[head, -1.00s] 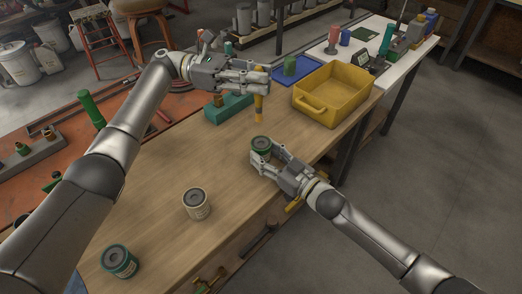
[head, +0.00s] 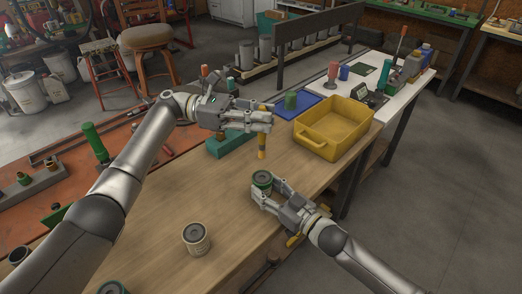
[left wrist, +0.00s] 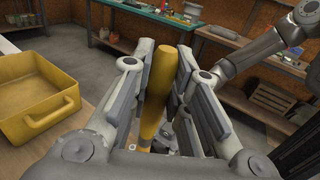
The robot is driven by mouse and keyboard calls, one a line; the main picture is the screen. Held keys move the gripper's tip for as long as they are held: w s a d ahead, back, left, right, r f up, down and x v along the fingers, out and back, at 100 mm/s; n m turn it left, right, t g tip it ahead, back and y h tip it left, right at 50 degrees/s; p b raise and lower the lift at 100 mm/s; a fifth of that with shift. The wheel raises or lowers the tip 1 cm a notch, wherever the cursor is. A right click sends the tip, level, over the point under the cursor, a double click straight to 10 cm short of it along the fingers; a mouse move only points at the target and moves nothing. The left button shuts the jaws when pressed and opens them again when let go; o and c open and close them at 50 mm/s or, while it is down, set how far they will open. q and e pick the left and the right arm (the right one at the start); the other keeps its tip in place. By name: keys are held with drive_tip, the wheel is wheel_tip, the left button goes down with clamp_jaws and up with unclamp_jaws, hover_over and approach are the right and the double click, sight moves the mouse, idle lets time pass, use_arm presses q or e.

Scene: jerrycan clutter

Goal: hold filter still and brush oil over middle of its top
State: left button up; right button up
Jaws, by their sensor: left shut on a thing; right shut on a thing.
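My right gripper (head: 272,194) is shut on a green filter (head: 262,179) with a dark top, which stands upright on the wooden table (head: 180,210) near its front edge. My left gripper (head: 264,126) is shut on a brush (head: 262,146) with a yellow handle, held upright just behind the filter in the head view. A small gap shows between the brush's lower end and the filter's top. In the left wrist view the yellow brush handle (left wrist: 157,88) stands between the fingers. The bristles and the filter are hidden there.
A yellow bin (head: 318,143) stands to the right, and a teal block (head: 222,147) lies behind the brush. A pale filter (head: 196,239) and another green filter (head: 113,288) stand at the near left. The table's middle left is clear.

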sight(262, 147)
use_arm(q)
drive_tip(key=shift+s+d+f+n+t+y, duration=0.15)
drive_tip(key=shift+f+n+t+y, duration=0.15)
drive_tip(key=shift+n+t, duration=1.5)
drive_tip(key=shift+s+d+f+n+t+y, duration=0.2)
drive_tip(key=shift+f+n+t, duration=0.55)
drive_tip(key=shift+t, duration=1.7)
drive_tip(key=shift+s+d+f+n+t+y, duration=0.1)
drive_tip(key=shift+n+t+y, duration=0.2)
drive_tip(key=shift+n+t, duration=1.6)
drive_tip(key=shift+m+t, duration=0.25)
drive_tip(key=shift+f, duration=2.25)
drive_tip(key=shift+f, duration=0.6)
drive_tip(key=shift+w, duration=0.15)
